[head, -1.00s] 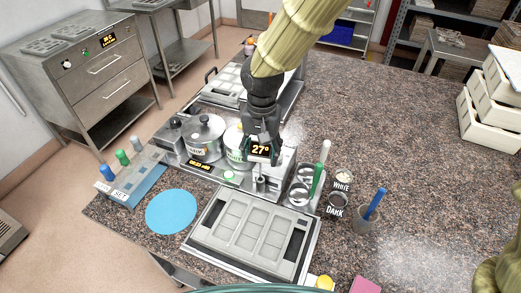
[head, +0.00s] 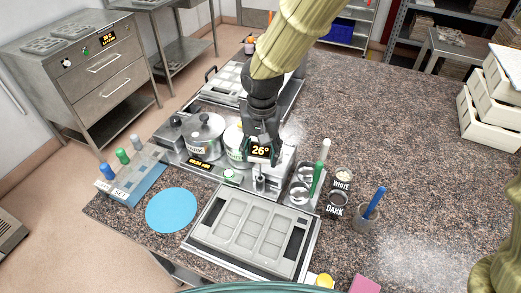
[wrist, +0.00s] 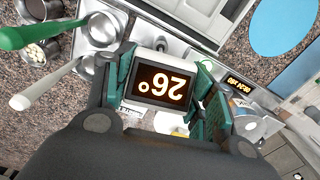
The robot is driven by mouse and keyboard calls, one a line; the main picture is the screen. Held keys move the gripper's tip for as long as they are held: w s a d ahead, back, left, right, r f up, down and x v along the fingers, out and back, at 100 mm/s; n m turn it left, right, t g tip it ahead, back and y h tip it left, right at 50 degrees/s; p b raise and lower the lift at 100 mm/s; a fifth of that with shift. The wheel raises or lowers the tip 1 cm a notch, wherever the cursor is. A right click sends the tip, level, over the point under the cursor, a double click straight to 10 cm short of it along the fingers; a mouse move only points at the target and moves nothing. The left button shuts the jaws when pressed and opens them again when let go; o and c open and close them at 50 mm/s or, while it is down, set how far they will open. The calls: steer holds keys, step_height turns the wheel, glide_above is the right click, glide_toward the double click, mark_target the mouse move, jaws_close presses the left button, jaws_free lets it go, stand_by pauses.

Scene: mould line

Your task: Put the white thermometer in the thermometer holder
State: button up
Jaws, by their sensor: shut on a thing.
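The white thermometer (head: 261,151) has a dark display with lit orange digits reading 26°. My gripper (head: 262,145) is shut on it and holds it above the metal station, beside the pots. In the wrist view the thermometer (wrist: 160,84) sits between the green finger pads of my gripper (wrist: 165,76), its digits upside down. A small upright metal fitting (head: 258,184) stands just below it in the head view and may be the thermometer holder; I cannot tell for sure. The thermometer's lower end is hidden.
Lidded pots (head: 204,134) stand left of the gripper. Metal wells with a green-handled tool (head: 317,180) and a white-handled one (head: 325,150) are to the right. A mould tray (head: 250,235) and a blue round mat (head: 171,211) lie in front. The counter's right side is mostly clear.

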step_height(320, 180, down, 7)
steer(key=b, duration=0.3)
stand_by(1.8)
steer(key=o, duration=1.1)
steer(key=o, duration=0.4)
steer(key=shift+r, duration=0.15)
steer(key=shift+r+p, duration=2.9)
steer(key=shift+r, duration=0.45)
